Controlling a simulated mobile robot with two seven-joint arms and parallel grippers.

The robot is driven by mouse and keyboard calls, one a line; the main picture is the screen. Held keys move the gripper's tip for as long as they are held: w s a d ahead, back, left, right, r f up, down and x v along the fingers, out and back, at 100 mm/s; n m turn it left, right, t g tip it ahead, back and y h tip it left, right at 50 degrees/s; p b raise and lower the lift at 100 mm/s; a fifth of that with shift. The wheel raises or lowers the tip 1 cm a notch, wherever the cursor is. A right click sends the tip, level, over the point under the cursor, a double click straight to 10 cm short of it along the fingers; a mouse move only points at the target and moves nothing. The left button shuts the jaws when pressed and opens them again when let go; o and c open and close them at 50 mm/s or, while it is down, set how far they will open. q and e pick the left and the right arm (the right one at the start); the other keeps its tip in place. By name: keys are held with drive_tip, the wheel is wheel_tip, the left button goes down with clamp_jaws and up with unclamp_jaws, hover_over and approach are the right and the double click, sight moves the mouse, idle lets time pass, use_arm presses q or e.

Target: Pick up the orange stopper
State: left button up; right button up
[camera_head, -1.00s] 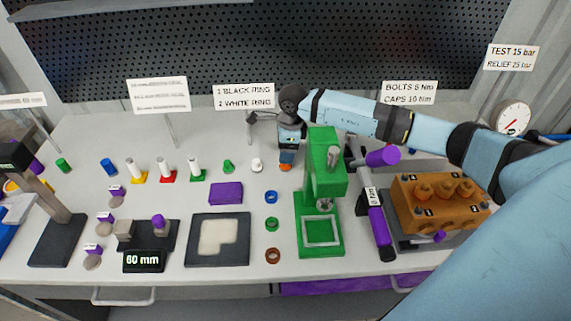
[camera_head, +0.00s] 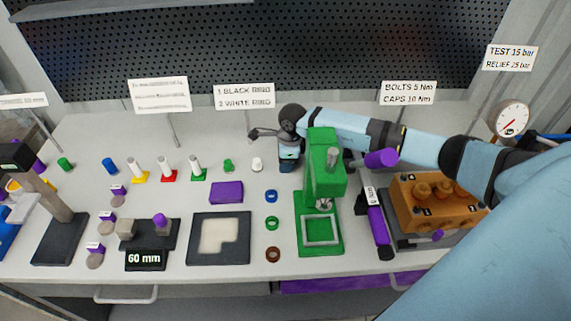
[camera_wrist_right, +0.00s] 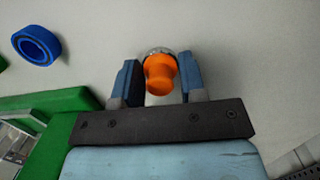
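The orange stopper (camera_wrist_right: 160,73) shows in the right wrist view, between the two fingers of my right gripper (camera_wrist_right: 162,78). A grey rim shows at its far end. The fingers stand on either side of it with only narrow gaps, and I see no clear grip on it. In the head view my right gripper (camera_head: 288,162) is low over the table behind the green press, and the stopper is hidden there. My left gripper is not in view.
The green press (camera_head: 322,185) stands close to the right gripper. A blue ring (camera_head: 271,196) lies in front; it also shows in the wrist view (camera_wrist_right: 37,45). A white-topped piece (camera_head: 257,164) stands just left. An orange pump block (camera_head: 435,205) is at the right.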

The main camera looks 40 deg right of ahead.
wheel_tip(320, 180, up, 20)
drive_tip(key=b, duration=0.1)
drive_tip(key=shift+b, duration=0.3)
idle(0.3)
drive_tip(key=shift+o, duration=0.5)
drive_tip(key=shift+a, duration=0.1)
